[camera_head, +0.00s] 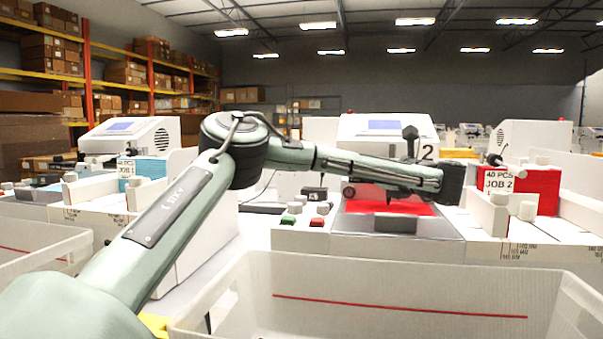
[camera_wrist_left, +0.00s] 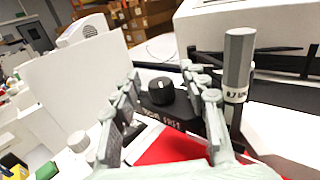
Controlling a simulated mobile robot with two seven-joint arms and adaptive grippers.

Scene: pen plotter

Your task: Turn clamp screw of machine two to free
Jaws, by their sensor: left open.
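Machine two (camera_head: 385,128), marked "2", stands in the middle of the head view, with red paper (camera_head: 390,207) on its bed. In the left wrist view a round black knob, the clamp screw (camera_wrist_left: 161,90), sits on a dark carriage block with small lettering I read only in part. A grey pen (camera_wrist_left: 238,62) stands upright beside it. My left gripper (camera_head: 352,177) is low over the bed, its fingers pointing left. In the wrist view my left gripper (camera_wrist_left: 165,103) is open, its fingers either side of the knob with gaps visible. My right gripper is out of view.
A white bin (camera_head: 400,295) stands in front. A red block marked "JOB 2" (camera_head: 535,190) sits in a tray at right. A tall white panel (camera_wrist_left: 75,85) stands left of my gripper in the wrist view.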

